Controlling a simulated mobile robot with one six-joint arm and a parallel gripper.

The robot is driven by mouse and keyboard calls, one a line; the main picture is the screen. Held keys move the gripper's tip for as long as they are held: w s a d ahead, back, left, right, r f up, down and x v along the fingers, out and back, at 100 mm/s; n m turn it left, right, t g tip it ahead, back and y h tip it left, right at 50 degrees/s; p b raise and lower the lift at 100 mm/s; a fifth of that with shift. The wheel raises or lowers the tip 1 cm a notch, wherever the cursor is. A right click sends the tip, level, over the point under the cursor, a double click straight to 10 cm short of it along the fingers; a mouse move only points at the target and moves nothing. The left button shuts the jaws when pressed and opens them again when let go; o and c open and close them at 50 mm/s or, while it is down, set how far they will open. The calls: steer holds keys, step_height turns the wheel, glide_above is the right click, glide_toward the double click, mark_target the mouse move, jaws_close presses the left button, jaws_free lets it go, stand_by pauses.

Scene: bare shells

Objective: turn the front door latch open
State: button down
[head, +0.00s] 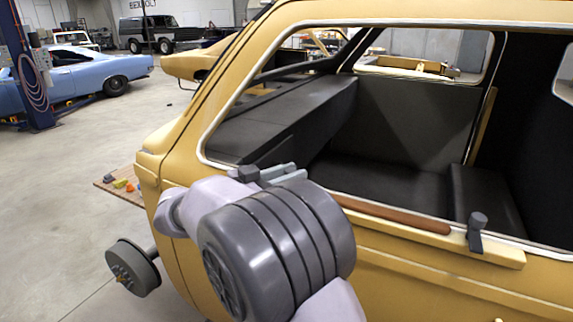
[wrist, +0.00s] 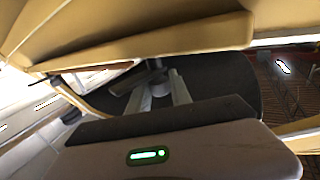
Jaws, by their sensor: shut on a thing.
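The front door latch (head: 246,174) is a small dark grey piece at the front end of the door's window sill, in the middle of the head view. My gripper (head: 268,173) is at it, with its grey fingers reaching over the sill. In the wrist view, my gripper (wrist: 157,84) has its two light fingers around the dark latch (wrist: 152,66), shut on it. My wrist and fingers hide the latch's base and part of the sill, so its exact angle is hard to tell.
A second dark latch (head: 476,231) stands upright farther right along the sill, beyond a brown bar (head: 390,213). The yellow car shell (head: 420,270) is close against my arm. A wheel hub (head: 132,268) sticks out at left. Open floor (head: 70,210) lies left.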

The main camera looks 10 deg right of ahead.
steer(key=shift+r+m+g+h+p, duration=0.15)
steer(key=shift+m+g+h+p, duration=0.25)
steer(key=shift+m+g+p, duration=0.85)
steer(key=shift+r+m+g+h+p, duration=0.1)
steer(key=shift+m+g+h+p, duration=0.45)
steer(key=shift+g, duration=1.1)
steer(key=shift+m+g+p, duration=0.3)
steer(key=shift+m, duration=0.1)
steer(key=c, duration=1.2)
jaws_free()
steer(key=shift+d+f, duration=0.1)
steer(key=shift+f, duration=0.05)
